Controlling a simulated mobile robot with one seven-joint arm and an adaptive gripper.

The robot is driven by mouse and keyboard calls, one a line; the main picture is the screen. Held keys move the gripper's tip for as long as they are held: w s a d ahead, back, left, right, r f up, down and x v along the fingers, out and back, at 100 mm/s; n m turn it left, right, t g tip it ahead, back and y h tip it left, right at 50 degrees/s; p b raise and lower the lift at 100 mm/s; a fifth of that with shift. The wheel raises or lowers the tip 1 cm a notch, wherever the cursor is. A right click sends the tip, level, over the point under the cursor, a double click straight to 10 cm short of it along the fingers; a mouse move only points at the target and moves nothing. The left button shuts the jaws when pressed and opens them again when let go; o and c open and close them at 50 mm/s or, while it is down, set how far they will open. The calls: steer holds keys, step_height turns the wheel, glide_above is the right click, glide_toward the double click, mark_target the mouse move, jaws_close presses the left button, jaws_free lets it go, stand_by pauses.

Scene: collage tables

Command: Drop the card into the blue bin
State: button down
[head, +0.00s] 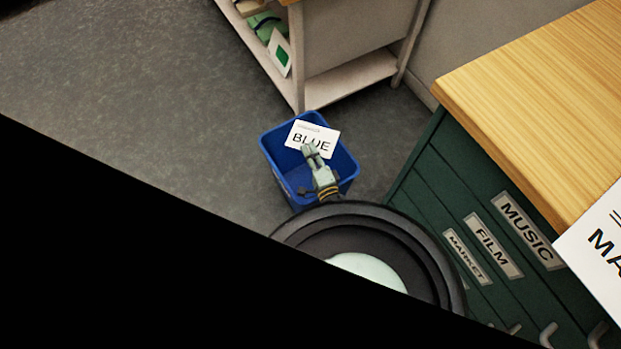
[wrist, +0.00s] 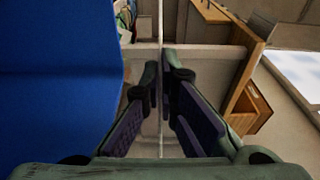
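The white card (head: 301,132), printed with the word BLUE, is between the fingers of my gripper (head: 311,153) in the head view. It appears over the mouth of the blue bin (head: 285,172), which stands on the grey floor. In the wrist view my gripper (wrist: 161,88) is shut on the card (wrist: 161,30), seen edge-on as a thin pale line. The blue bin (wrist: 60,85) fills the left of that view, beside the fingers. The exact height of the card above the bin is hard to tell, and part of the bin is hidden behind my arm.
A green cabinet (head: 420,182) with a wooden top and labelled drawers stands right of the bin. A pale shelf unit (head: 350,78) stands behind it, with a green item and a green-marked card. A white sign (head: 595,270) is at the right edge. Open floor (head: 170,100) lies left.

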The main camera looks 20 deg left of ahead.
step_height(320, 180, down, 2)
steer(key=shift+f+b, duration=0.2)
steer(key=shift+b, duration=0.8)
steer(key=c, duration=2.3)
jaws_free()
steer(key=o, duration=0.6)
steer(key=shift+r, duration=0.1)
